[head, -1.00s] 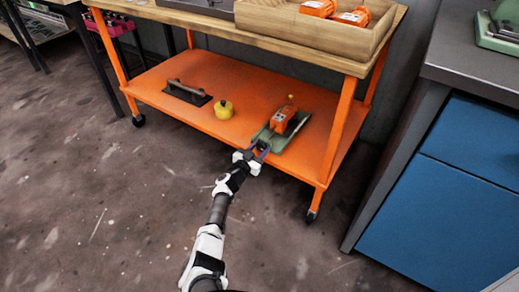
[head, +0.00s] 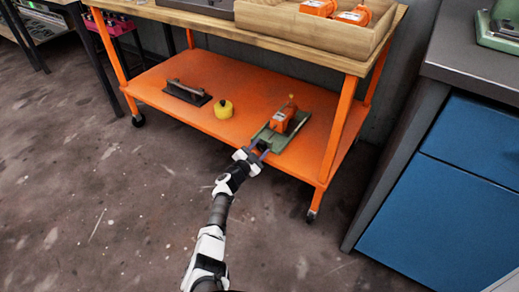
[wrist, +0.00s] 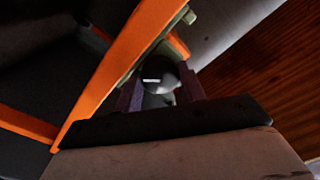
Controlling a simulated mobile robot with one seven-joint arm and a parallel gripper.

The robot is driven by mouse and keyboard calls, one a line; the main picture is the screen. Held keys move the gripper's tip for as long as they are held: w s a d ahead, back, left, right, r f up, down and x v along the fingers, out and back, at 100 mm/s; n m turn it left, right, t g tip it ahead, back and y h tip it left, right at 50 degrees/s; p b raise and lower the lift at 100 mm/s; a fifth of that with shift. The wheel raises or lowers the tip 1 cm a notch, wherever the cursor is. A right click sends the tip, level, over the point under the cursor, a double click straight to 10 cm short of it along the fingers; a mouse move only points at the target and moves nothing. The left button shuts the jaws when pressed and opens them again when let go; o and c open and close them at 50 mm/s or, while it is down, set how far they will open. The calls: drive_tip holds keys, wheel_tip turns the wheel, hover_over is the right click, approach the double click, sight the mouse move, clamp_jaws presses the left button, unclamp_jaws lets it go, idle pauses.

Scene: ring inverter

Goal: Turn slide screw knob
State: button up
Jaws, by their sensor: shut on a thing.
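A green metal base (head: 270,139), the slide with an orange block (head: 283,121) on it, sits on the lower orange shelf near its front edge. My gripper (head: 261,150) reaches the near end of this base. In the wrist view, a dark round knob (wrist: 157,78) with a small white mark sits between the two fingers of my gripper (wrist: 158,92), which are shut on it. The knob itself is too small to make out in the head view, where the gripper covers it.
The cart has an orange lower shelf (head: 190,85) and a wooden top with a wooden tray (head: 300,22) above. A blue cabinet (head: 450,190) stands to the right.

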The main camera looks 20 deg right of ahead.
drive_tip(key=shift+f, duration=0.1)
drive_tip(key=o, duration=1)
drive_tip(key=shift+n, duration=0.3)
drive_tip(key=n, duration=0.2)
drive_tip(key=shift+n, duration=0.4)
drive_tip(key=n, duration=0.3)
drive_tip(key=shift+n, duration=0.3)
drive_tip(key=shift+s+a+r+n+p, duration=0.1)
drive_tip(key=shift+a+r+n+p, duration=0.15)
drive_tip(key=shift+n+p, duration=0.3)
drive_tip(key=p+v, duration=1.1)
drive_tip(key=v, duration=0.2)
drive_tip(key=w+a+r+t, duration=0.3)
drive_tip(key=a+r, duration=0.1)
drive_tip(key=r, duration=0.4)
drive_tip(key=w+a+r+n+t+y, duration=0.1)
drive_tip(key=w+a+r+t, duration=0.2)
drive_tip(key=r, duration=0.5)
drive_tip(key=w+a+r+t+y, duration=0.1)
drive_tip(key=w+a+r, duration=0.3)
drive_tip(key=r, duration=0.4)
drive_tip(key=shift+a+r+t+b, duration=0.2)
drive_tip(key=shift+a+t+b, duration=0.25)
drive_tip(key=shift+t, duration=0.45)
